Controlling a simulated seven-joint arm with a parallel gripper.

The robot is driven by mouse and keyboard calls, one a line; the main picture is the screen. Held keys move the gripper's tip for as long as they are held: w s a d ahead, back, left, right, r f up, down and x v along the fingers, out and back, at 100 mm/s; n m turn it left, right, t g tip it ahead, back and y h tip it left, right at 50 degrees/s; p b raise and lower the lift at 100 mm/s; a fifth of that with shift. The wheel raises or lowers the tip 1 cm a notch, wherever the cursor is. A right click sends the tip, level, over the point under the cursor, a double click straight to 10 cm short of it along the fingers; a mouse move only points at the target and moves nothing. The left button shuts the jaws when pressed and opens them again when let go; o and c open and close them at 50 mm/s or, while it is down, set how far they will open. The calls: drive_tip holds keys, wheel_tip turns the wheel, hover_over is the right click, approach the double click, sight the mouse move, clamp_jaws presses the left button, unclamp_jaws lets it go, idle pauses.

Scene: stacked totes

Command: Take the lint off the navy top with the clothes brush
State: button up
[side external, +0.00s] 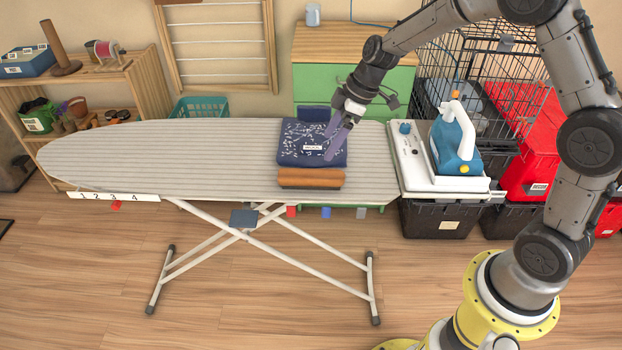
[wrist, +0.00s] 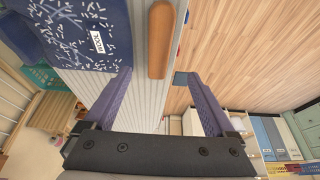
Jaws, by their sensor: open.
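The navy top (side external: 300,155) lies folded on the ironing board, covered in white lint flecks and bearing a white label. It also shows at the upper left of the wrist view (wrist: 90,55). The clothes brush (side external: 310,178), with an orange-brown wooden back, lies crosswise along the board's front edge, just in front of the top. In the wrist view the brush (wrist: 161,42) is ahead of the fingertips, between them. My gripper (side external: 332,148) has purple fingers, spread apart and empty, in front of the top in the side view. Its height above the top is hard to tell.
The striped ironing board (side external: 170,150) is bare to the left of the top. A blue and white iron (side external: 455,140) stands on a white station (side external: 412,165) at the board's right end. A wire cage (side external: 470,60) and red and black totes (side external: 430,222) are at the right.

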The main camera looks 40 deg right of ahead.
sight(311, 174)
drive_tip(key=x, duration=1.2)
drive_tip(key=shift+w+f, duration=0.1)
drive_tip(key=shift+f, duration=0.3)
drive_tip(key=shift+c, duration=0.2)
drive_tip(key=shift+r, duration=0.1)
clamp_jaws()
